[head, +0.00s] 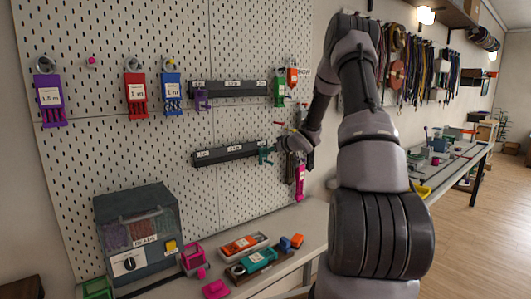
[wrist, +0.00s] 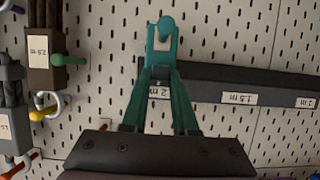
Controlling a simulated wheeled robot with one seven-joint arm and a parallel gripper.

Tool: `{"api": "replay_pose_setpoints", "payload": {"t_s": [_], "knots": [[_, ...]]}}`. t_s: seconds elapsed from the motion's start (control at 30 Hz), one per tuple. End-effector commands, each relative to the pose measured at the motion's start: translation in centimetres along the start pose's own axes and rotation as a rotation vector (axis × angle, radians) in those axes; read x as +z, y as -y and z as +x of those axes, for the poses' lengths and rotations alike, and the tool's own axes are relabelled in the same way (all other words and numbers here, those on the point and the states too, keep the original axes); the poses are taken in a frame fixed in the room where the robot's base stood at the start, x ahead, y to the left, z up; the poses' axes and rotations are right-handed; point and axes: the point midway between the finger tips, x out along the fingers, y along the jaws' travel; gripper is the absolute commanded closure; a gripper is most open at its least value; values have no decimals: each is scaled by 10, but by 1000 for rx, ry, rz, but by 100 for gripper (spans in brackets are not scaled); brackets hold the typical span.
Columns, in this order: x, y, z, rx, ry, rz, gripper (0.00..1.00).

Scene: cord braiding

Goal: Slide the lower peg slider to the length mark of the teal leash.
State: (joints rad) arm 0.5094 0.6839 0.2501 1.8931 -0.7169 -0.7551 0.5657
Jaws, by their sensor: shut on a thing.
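The lower rail (head: 230,153) is a dark bar on the pegboard with white length labels. Its teal peg slider (head: 264,154) is at the rail's right end in the head view. In the wrist view the slider (wrist: 164,40) stands upright with a round peg knob, beside the "2 m" label; the "1.5 m" and "1 m" labels lie to the right along the rail (wrist: 270,95). My gripper (wrist: 161,72) is shut on the slider, its two fingers converging on it. In the head view my gripper (head: 275,150) reaches in from the right.
An upper rail (head: 235,88) with a purple slider (head: 202,99) is above. Purple (head: 49,100), red (head: 136,95) and blue (head: 171,92) labelled holders hang at left. Brown and grey hanging holders (wrist: 45,60) are close to my gripper in the wrist view. A machine (head: 140,235) stands on the bench.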

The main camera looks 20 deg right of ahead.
Motion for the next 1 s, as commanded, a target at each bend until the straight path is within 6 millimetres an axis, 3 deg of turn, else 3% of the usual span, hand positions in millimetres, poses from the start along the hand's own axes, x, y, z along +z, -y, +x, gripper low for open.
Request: {"api": "replay_pose_setpoints", "payload": {"t_s": [0.37,0.4,0.43,0.47,0.8,1.0], "knots": [[0,-6,-1,10,1,1,100],[0,-7,-1,10,1,1,57],[0,-6,-1,10,1,1,46],[0,-6,-1,9,1,1,43],[0,-4,-3,5,0,0,43],[-1,-5,-31,8,0,1,43]]}}
